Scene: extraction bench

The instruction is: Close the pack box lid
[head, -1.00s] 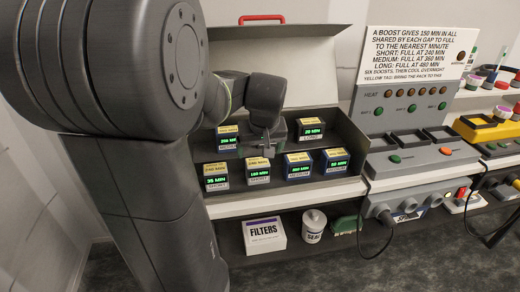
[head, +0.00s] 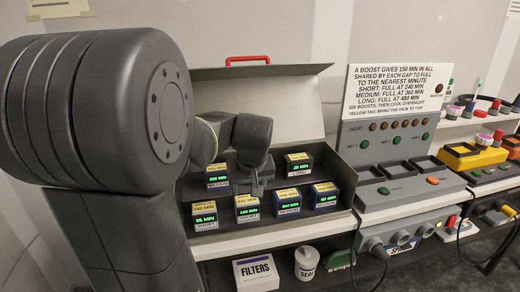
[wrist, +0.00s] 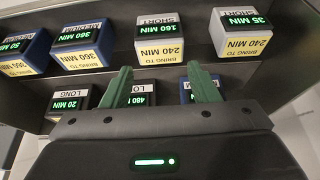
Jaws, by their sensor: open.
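The pack box (head: 345,205) is a dark grey open box on the bench. Its lid (head: 290,100) stands raised at the back, with a pale inner face and a red handle (head: 247,60) on its top edge. Several labelled battery packs stand inside in two rows, among them a short pack (head: 204,218) in front and a long pack (head: 299,166) behind. My gripper (head: 257,188) is over the box, in front of the lid and apart from the handle. In the wrist view my gripper (wrist: 160,76) has its green fingers spread with nothing held. My arm hides the box's left part.
A heat station (head: 390,150) with a printed sign (head: 395,95) stands right of the box. A yellow tray (head: 470,156) is farther right. On the lower shelf are a filters box (head: 256,272) and a white tub (head: 306,264). The wall above the lid is clear.

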